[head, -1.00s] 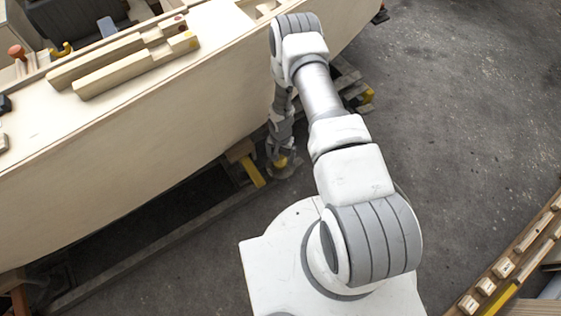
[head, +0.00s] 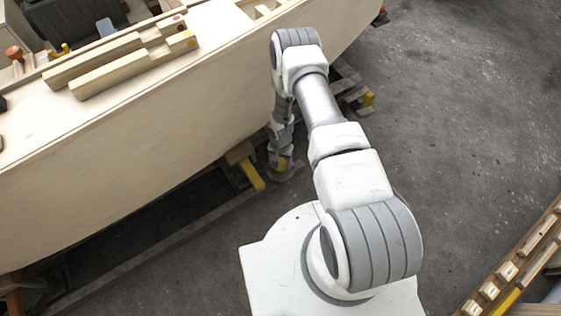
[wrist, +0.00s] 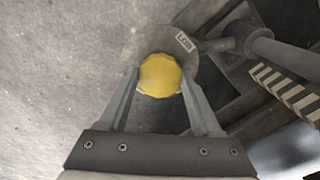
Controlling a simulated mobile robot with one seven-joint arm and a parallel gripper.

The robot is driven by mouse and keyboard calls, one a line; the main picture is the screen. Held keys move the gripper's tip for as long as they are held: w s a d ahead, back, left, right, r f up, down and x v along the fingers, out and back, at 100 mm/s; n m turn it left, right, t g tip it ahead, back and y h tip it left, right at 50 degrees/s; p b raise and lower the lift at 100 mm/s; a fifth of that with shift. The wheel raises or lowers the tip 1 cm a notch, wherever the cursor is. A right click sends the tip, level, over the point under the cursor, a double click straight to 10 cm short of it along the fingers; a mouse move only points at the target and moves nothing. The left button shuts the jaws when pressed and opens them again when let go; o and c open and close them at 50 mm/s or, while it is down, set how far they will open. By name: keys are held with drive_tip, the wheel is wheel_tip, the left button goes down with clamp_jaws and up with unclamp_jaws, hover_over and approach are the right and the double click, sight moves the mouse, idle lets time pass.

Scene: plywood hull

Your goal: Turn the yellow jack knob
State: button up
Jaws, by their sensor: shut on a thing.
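The yellow jack knob (wrist: 160,75) shows in the wrist view as a round yellow knob with a scalloped edge. My gripper (wrist: 160,88) is shut on it, with one finger on each side. In the head view my gripper (head: 281,167) reaches down beside the hull to near the floor, and a little of the yellow knob (head: 283,163) shows there.
The plywood hull (head: 130,150) stands close to the left of my arm. A wooden block with a yellow bar (head: 250,174) is near my gripper. A striped bar (wrist: 285,90) and a grey tube (wrist: 285,52) lie right of the knob. Open floor (head: 470,120) is on the right.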

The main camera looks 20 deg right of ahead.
drive_tip(key=shift+c, duration=0.8)
drive_tip(key=shift+n, duration=0.3)
drive_tip(key=n, duration=0.3)
drive_tip(key=shift+n, duration=0.4)
drive_tip(key=n, duration=0.4)
drive_tip(key=shift+n, duration=0.3)
drive_tip(key=n, duration=0.4)
drive_tip(key=shift+n, duration=2.4)
